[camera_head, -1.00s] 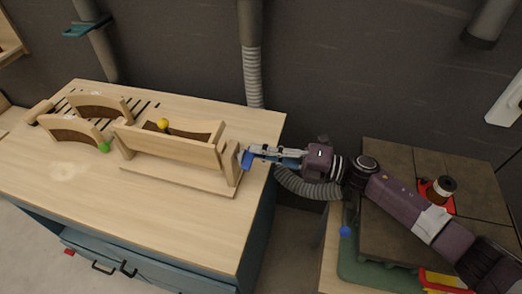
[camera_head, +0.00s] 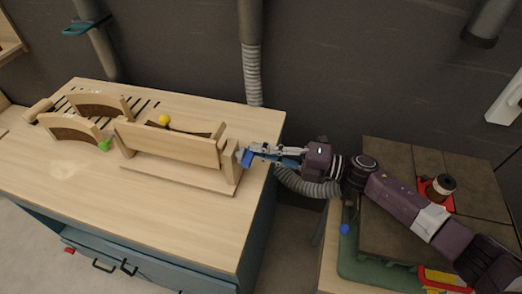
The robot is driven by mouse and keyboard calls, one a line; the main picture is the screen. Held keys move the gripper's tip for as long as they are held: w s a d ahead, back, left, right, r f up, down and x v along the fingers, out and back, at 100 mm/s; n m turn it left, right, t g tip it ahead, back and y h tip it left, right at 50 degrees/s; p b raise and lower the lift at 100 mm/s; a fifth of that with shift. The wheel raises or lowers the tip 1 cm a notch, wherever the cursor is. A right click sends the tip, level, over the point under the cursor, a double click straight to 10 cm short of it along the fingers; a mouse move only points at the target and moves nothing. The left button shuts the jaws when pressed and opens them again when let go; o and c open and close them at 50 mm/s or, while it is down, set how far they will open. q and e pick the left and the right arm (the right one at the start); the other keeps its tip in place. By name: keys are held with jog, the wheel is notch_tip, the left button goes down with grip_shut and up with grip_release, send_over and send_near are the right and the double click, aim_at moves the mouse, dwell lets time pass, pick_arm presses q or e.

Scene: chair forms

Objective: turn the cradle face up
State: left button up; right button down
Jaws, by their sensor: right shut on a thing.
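The cradle (camera_head: 170,142) is a light wooden piece with a long upright board and end posts, standing on a flat wooden strip on the workbench. My right gripper (camera_head: 246,157) comes in from the right and is shut on the end post at the cradle's right end. A yellow ball (camera_head: 164,119) shows just behind the top edge of the long board. A green ball (camera_head: 104,145) shows at the cradle's left end. The back of the cradle is mostly hidden by its front board. My left gripper is not in view.
Two curved wooden forms (camera_head: 70,128) with dark faces stand at the left of the bench (camera_head: 110,222), near dark slots. The bench front is clear. At right, a lower table holds a brown board (camera_head: 400,165) and a spool (camera_head: 441,187). A grey hose hangs behind.

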jog(key=c, duration=2)
grip_release()
jog(key=shift+w, duration=0.1)
jog(key=shift+d, duration=0.15)
jog(key=v, duration=1.2)
jog(key=shift+r, duration=0.1)
